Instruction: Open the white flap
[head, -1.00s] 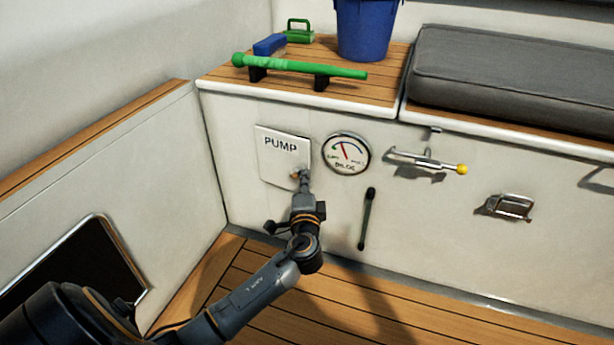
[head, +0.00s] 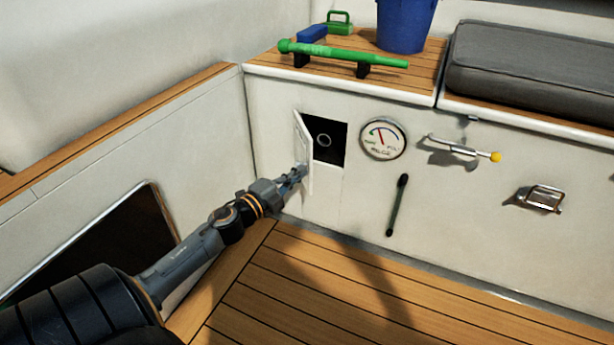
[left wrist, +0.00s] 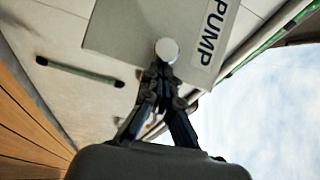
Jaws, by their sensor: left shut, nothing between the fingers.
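The white flap (head: 304,140) stands swung out from the cockpit wall, on the left of a dark square opening (head: 330,150) with a round ring inside. In the left wrist view, the flap (left wrist: 125,25) shows its face with the PUMP label and a round pale knob (left wrist: 167,50). My left gripper (head: 299,173) is at the flap's lower part in the head view. In the left wrist view, its fingertips (left wrist: 160,68) are closed together right by the knob, with nothing held; whether they touch it is unclear. My right gripper is not in view.
Right of the opening are a round bilge gauge (head: 383,139), a dark handle (head: 397,205), a yellow-tipped lever (head: 465,148) and a metal latch (head: 540,198). A green bar (head: 340,53) and a blue bucket (head: 405,25) are on the ledge above. The wooden floor (head: 300,285) is clear.

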